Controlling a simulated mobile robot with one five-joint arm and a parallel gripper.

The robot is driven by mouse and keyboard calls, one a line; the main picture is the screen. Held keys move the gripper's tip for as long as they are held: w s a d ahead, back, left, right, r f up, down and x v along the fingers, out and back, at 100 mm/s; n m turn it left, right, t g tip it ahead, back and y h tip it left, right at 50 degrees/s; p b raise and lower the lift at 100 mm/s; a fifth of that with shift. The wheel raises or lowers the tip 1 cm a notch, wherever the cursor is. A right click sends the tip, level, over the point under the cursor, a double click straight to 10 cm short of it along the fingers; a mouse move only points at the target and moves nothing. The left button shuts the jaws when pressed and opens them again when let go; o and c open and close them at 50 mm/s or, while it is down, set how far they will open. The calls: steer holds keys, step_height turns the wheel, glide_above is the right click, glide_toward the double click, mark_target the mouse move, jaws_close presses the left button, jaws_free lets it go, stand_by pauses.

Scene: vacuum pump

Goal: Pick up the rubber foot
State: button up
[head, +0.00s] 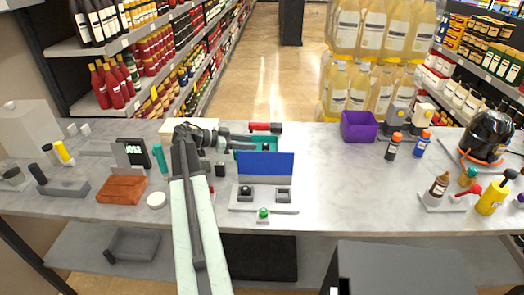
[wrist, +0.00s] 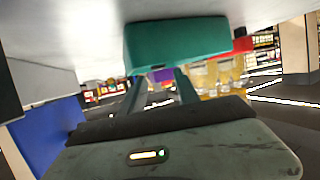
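I cannot tell for sure which thing is the rubber foot. A small dark block (head: 220,170) stands on the table just right of my arm in the head view, and is one possible candidate. My gripper (head: 228,140) is low over the table behind it, pointing right toward a teal tray (head: 243,150). The wrist view is upside down; there my gripper's fingers (wrist: 159,92) are apart with nothing seen between them. A teal body (wrist: 178,42), seemingly the tray, lies beyond them. My arm hides part of the table.
A blue panel (head: 265,166) stands behind a grey fixture (head: 263,206) with two dark sockets. A red and black tool (head: 265,127) lies at the tray's back. A brown block (head: 121,189) and white disc (head: 156,200) are left.

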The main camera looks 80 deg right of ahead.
mark_target(265, 144)
steer(key=shift+b+x, duration=0.75)
steer(key=shift+x, duration=2.05)
steer(key=shift+a, duration=0.15)
jaws_close()
